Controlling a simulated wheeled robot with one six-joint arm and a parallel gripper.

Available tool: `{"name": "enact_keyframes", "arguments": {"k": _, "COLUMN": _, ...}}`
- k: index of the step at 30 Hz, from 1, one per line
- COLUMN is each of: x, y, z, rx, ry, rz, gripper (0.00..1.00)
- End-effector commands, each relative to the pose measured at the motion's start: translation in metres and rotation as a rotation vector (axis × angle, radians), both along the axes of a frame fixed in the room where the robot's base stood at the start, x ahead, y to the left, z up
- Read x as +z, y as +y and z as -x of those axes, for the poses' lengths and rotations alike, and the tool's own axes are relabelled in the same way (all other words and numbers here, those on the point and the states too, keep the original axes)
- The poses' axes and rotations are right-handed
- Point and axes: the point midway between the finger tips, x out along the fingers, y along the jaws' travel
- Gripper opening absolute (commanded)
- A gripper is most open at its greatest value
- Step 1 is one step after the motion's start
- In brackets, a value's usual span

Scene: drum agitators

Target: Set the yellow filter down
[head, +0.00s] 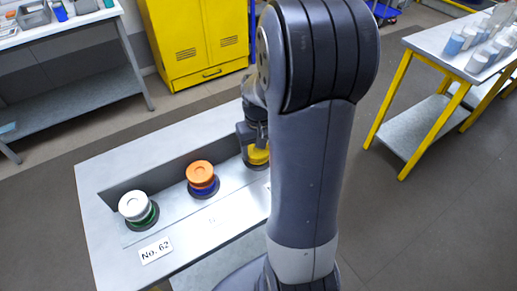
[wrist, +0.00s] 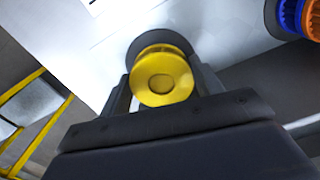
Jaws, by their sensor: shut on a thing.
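The yellow filter (wrist: 163,78) is a round, flanged piece held between the fingers of my gripper (wrist: 163,85) in the wrist view. It also shows partly in the head view (head: 258,156), low under my gripper (head: 254,138) at the bench top. A dark round seat (wrist: 150,38) shows right behind the filter in the wrist view. Whether the filter touches that seat I cannot tell. My arm hides the right part of the bench in the head view.
On the bench (head: 100,225), an orange-topped blue filter (head: 201,175) and a white-topped green filter (head: 134,206) stand on dark round seats to the left. A "No. 62" label (head: 156,250) lies in front. A yellow cabinet (head: 197,40) stands behind; a yellow-legged table (head: 425,125) is at right.

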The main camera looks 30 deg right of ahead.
Motion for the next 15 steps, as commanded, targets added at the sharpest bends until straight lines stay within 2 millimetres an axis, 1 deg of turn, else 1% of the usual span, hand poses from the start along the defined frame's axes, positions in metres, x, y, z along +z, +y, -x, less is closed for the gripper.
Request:
{"name": "enact_keyframes", "arguments": {"k": 2, "x": -0.0043, "y": 0.0000, "z": 0.0002, "rx": 0.000, "ry": 0.001, "rz": 0.000, "gripper": 0.36}}
{"name": "enact_keyframes", "arguments": {"k": 9, "x": -0.0045, "y": 0.0000, "z": -0.0001, "rx": 0.000, "ry": -0.001, "rz": 0.000, "gripper": 0.36}}
{"name": "enact_keyframes", "arguments": {"k": 13, "x": -0.0091, "y": 0.0000, "z": -0.0001, "rx": 0.000, "ry": -0.001, "rz": 0.000, "gripper": 0.36}}
{"name": "enact_keyframes", "arguments": {"k": 14, "x": -0.0076, "y": 0.0000, "z": -0.0002, "rx": 0.000, "ry": -0.001, "rz": 0.000, "gripper": 0.64}}
{"name": "enact_keyframes", "arguments": {"k": 15, "x": -0.0073, "y": 0.0000, "z": -0.0002, "rx": 0.000, "ry": -0.001, "rz": 0.000, "gripper": 0.67}}
